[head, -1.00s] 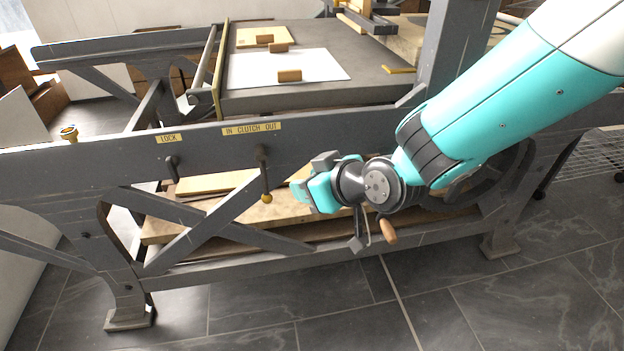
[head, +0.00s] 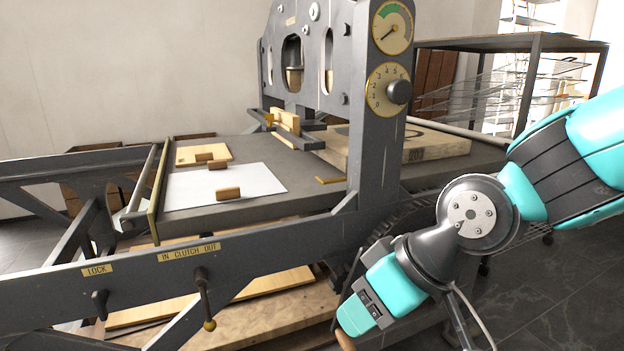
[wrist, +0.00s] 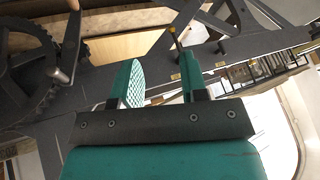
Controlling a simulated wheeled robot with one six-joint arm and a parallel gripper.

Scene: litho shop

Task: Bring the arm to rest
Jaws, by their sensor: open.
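My arm reaches in from the right in the head view, teal and dark grey, bent at a round grey joint. My gripper shows in the wrist view (wrist: 163,82) with its two teal fingers apart and nothing between them. In the head view the fingertips are not clearly seen. The gripper end hangs low in front of the press, to the right of the clutch lever (head: 204,300). A brown wooden handle shows at the gripper's lower end in the head view; I cannot tell whether they touch.
The grey litho press (head: 330,200) fills the middle, with two dials (head: 388,90) on its upright. A white sheet (head: 245,182) and small wooden blocks lie on its bed. A stone marked 207 (head: 430,148) sits farther right. A rack (head: 540,42) stands behind; dark floor is open at right.

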